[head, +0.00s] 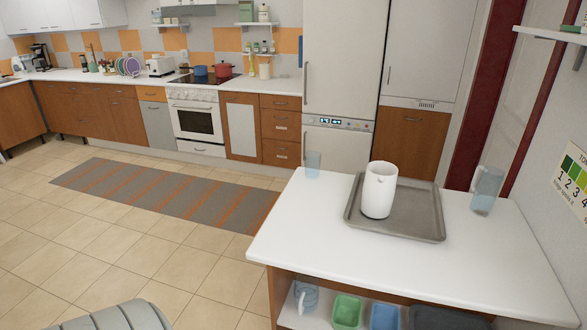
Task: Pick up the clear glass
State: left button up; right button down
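A small clear, bluish glass (313,163) stands upright at the far left corner of the white-topped table (320,238). A taller clear, bluish vessel (486,190), which looks like a jug with a handle, stands near the table's right side. Another clear vessel (306,293) with a handle is on the shelf under the tabletop, partly hidden by the table's edge. Neither of my grippers is in the head view.
A white jug (379,190) stands on a grey tray (408,223) between the glass and the taller clear vessel. Green (346,311) and blue (384,317) containers sit on the lower shelf. Tiled floor and a striped rug (170,198) lie open left of the table.

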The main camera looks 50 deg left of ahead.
aim_at(313, 159)
jog(key=i+u, duration=0.15)
jog(key=u, duration=0.25)
jog(key=i+u, duration=0.1)
jog(key=u, duration=0.25)
jog(key=i+u, duration=0.15)
jog(key=u, duration=0.25)
jog(key=i+u, duration=0.15)
jog(key=u, duration=0.25)
